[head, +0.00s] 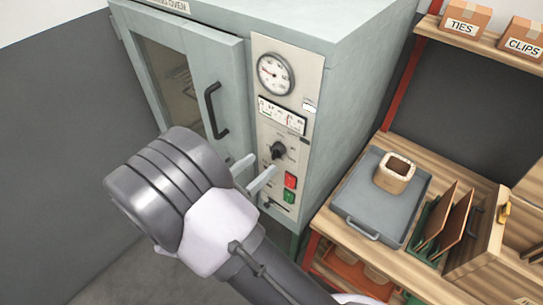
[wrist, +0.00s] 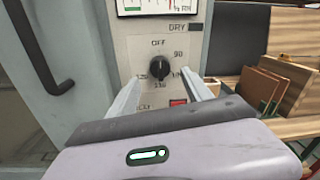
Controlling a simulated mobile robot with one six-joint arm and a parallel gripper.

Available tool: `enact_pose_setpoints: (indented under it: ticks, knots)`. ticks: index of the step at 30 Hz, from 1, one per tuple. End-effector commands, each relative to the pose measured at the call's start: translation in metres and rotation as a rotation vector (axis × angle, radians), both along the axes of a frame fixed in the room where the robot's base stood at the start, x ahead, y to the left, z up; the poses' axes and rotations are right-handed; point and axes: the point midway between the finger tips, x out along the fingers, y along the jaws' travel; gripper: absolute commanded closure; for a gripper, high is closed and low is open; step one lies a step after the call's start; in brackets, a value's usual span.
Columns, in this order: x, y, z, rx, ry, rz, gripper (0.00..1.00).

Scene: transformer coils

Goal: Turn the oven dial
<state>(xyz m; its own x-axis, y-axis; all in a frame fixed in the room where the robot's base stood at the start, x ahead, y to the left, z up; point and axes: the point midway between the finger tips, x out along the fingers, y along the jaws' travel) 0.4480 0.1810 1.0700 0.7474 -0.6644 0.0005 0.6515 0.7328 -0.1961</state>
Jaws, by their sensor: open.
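The oven dial (head: 279,150) is a black knob on the light control panel of the grey-green oven (head: 340,45). In the wrist view the dial (wrist: 158,68) sits between and beyond my two fingertips, with OFF printed above it and numbers around it. My gripper (head: 253,171) is open and empty in front of the panel, its fingers slightly below the dial in the head view. In the wrist view the fingers (wrist: 160,88) stand apart on either side below the knob. I cannot tell whether a finger touches the panel.
A round gauge (head: 275,74) and a strip display (head: 283,115) are above the dial. A red button (head: 291,181) and green button (head: 289,196) are below it. The oven door has a black handle (head: 215,111) at left.

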Motion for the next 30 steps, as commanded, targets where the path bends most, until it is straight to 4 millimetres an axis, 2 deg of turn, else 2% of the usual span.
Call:
enact_pose_setpoints:
  ticks: [3,6,11,18,20,27,30]
  knots:
    - [0.021,-0.02,-0.002,0.0,0.0,-0.003,0.42]
    - [0.033,-0.03,-0.001,0.001,0.0,-0.001,0.42]
    - [0.041,-0.036,0.0,0.001,0.0,0.0,0.42]
    - [0.041,-0.037,0.0,0.002,0.0,0.001,0.42]
    - [0.041,-0.037,0.0,0.001,0.0,0.0,0.52]
    - [0.041,-0.037,0.0,0.001,0.0,0.0,0.99]
    - [0.041,-0.037,0.0,0.002,-0.001,0.0,1.0]
